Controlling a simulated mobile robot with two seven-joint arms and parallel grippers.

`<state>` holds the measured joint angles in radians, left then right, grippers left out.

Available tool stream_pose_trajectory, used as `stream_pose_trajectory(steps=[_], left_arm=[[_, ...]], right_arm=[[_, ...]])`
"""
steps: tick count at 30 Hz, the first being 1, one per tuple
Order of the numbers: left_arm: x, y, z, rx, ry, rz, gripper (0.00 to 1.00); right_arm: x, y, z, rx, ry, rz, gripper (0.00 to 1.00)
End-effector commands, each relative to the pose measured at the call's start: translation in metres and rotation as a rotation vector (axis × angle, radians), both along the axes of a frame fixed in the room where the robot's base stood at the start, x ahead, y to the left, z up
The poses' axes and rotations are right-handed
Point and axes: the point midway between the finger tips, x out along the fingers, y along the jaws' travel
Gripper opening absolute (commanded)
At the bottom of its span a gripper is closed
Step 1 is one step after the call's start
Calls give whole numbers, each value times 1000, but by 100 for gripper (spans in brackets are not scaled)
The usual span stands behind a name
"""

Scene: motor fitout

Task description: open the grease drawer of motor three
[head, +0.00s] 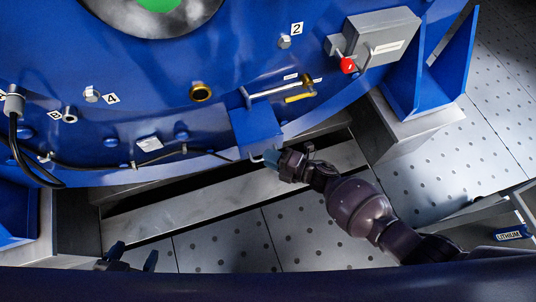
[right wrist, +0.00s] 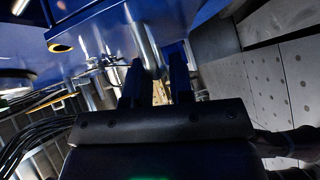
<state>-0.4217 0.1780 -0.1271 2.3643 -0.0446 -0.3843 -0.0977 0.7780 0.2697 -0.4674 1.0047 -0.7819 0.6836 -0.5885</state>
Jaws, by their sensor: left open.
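The large blue motor housing (head: 220,60) fills the upper part of the head view. A blue box-like drawer (head: 257,128) hangs at its lower edge, with a small pale handle (head: 256,158) at its lower end. My right gripper (head: 272,158) is at this handle. In the right wrist view its two dark fingers (right wrist: 157,85) stand a little apart, with a silvery bar (right wrist: 145,45) by the tips; whether they grip it is unclear. My left gripper (head: 130,258) is open and empty at the bottom left, away from the motor.
A grey switch box (head: 380,38) with a red knob (head: 348,65) is right of the drawer. A blue support foot (head: 430,70) stands further right. Black cables (head: 15,150) hang at the left. Perforated floor (head: 310,235) lies clear below.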

Motion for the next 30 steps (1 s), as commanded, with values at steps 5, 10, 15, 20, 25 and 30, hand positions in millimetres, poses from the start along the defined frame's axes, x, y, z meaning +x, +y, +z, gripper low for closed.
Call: stream_pose_trajectory(steps=[5, 10, 15, 20, 25, 30], left_arm=[[-1, 0, -2, 3, 3, -4, 62], [-2, 0, -1, 5, 3, -5, 62], [-2, 0, -2, 5, 4, -5, 62], [-2, 0, -2, 4, 4, -5, 62], [-2, 0, -2, 4, 4, -5, 62], [-3, 0, -2, 4, 5, -5, 62]], right_arm=[[4, 8, -1, 0, 0, 1, 21], [5, 9, -1, 1, -1, 1, 21], [5, 9, -1, 1, 0, 0, 12], [5, 9, -1, 1, 0, 0, 0], [5, 9, -1, 1, 0, 0, 0], [4, 9, -1, 1, 0, 1, 0]])
